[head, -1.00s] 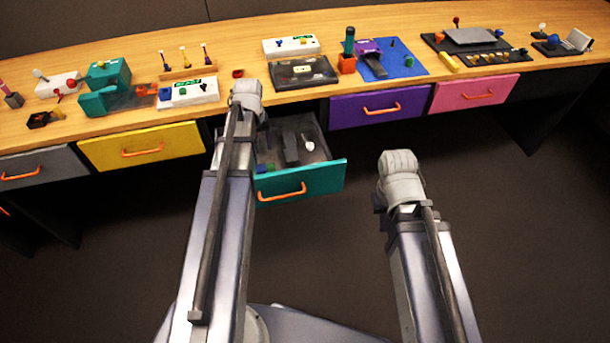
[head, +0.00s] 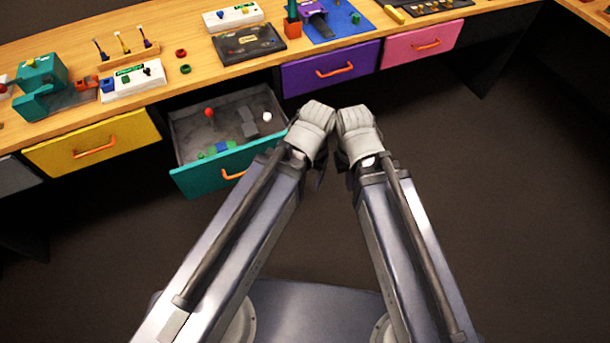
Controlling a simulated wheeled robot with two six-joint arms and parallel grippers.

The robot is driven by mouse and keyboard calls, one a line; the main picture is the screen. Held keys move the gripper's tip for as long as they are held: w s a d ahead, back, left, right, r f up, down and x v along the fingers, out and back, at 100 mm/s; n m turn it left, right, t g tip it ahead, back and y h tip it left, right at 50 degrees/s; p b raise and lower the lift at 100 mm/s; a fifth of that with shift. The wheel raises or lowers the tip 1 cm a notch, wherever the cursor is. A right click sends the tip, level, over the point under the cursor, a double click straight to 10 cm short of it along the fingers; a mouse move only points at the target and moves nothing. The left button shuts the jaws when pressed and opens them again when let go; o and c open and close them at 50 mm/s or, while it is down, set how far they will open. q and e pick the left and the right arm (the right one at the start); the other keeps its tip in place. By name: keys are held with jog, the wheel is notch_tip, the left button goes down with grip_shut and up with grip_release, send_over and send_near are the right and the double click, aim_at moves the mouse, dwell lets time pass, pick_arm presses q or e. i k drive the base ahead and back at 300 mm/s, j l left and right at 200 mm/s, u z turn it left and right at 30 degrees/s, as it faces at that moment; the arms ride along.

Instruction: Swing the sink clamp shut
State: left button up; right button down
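I cannot tell for sure which item is the sink clamp. A purple device (head: 316,22) stands on a blue mat (head: 350,22) at the top of the head view, and a teal clamp-like block (head: 40,88) stands on the bench at the left. My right gripper (head: 350,180) is mostly hidden behind my own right arm, in front of the drawers and apart from the bench items. My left gripper (head: 320,180) is also mostly hidden by its arm, close to the right one. The fingers of both are too hidden to read.
A teal-fronted drawer (head: 190,180) stands open with small parts inside, left of my arms. Yellow (head: 90,145), purple (head: 330,68) and pink (head: 424,46) drawers are shut. A dark case (head: 248,44) lies on the wooden bench (head: 205,85). The floor at right is clear.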

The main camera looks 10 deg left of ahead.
aim_at(208, 112)
jog(key=l+u, duration=0.15)
jog(key=u, duration=1.45)
jog(key=i, duration=0.5)
jog(key=l, duration=0.05)
